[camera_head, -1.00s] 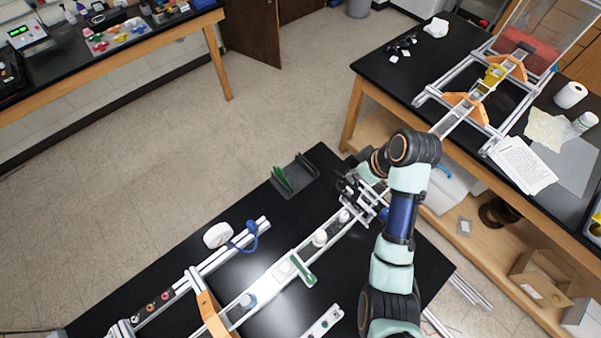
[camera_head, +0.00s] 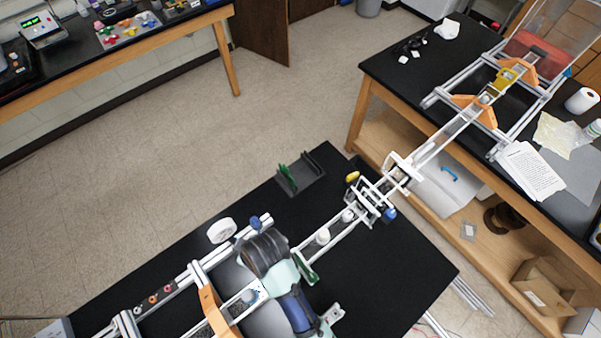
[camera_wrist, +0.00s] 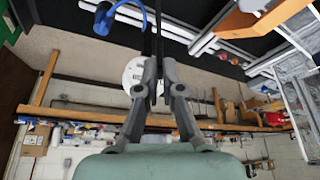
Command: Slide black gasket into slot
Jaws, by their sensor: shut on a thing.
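My gripper (camera_wrist: 160,72) is shut in the wrist view, its two fingers close together on a thin dark strip, which looks like the black gasket (camera_wrist: 159,32). The strip runs up from the fingertips against a dark background, so its far end is hard to make out. In the head view my arm hides the gripper and the strip. Silver extrusion rails (camera_head: 206,262) lie on the black bench left of my arm. They also cross the top of the wrist view (camera_wrist: 208,38). I cannot tell which slot the strip faces, or whether it touches one.
A white round disc (camera_head: 221,230) and a blue piece (camera_wrist: 104,17) are close to my gripper. An orange bracket (camera_head: 211,306) stands on the rails. A dark tray with green pieces (camera_head: 301,174) sits at the back. The bench's right front (camera_head: 420,262) is clear.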

